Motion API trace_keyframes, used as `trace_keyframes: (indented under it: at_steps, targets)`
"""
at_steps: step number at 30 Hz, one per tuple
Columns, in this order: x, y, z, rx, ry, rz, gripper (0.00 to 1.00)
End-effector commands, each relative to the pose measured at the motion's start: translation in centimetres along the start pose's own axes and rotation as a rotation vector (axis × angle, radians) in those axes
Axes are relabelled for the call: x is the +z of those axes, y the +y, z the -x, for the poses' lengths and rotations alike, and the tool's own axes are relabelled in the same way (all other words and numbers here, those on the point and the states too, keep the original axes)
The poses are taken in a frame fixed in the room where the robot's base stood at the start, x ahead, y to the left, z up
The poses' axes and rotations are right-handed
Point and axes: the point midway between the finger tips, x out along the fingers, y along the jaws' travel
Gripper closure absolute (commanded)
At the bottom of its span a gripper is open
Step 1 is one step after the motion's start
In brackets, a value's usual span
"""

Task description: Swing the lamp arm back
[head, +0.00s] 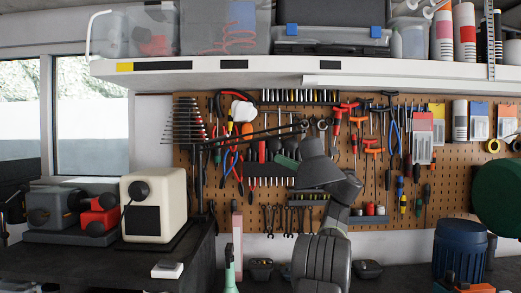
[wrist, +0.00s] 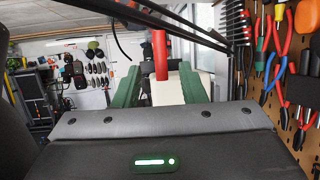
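The black lamp arm (head: 258,134) has thin rods running right from a dark upright post (head: 200,175) in the head view. In the wrist view the black rods (wrist: 185,26) cross the top, from upper left to the post at right. My gripper (wrist: 158,92) shows two green fingers spread apart. In the head view a green fingertip (head: 287,161) shows left of the shade, below the rods. A red upright piece (wrist: 160,55) appears between the fingers; I cannot tell whether it joins the lamp arm.
A pegboard (head: 455,190) with hanging tools stands close behind. A cream box (head: 153,200) and red-and-grey machine (head: 98,215) stand on the bench at left. A white shelf (head: 270,72) runs overhead. A green bottle (head: 230,272) and blue bin (head: 460,248) stand in front.

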Motion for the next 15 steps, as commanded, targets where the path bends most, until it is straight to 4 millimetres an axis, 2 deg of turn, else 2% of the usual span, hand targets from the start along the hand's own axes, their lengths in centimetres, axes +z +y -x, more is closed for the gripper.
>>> trace_keyframes:
  at_steps: [1, 6, 12, 15]
  targets:
    - [0.3, 0.0, -1.4, 0.001, 0.0, -0.002, 0.62]
    - [0.2, 0.0, -4.6, 0.001, 0.0, -0.002, 0.62]
    - [0.1, 0.0, -6.9, -0.001, 0.0, -0.001, 0.62]
    - [0.0, 0.0, -7.3, -0.001, 0.0, -0.001, 0.62]
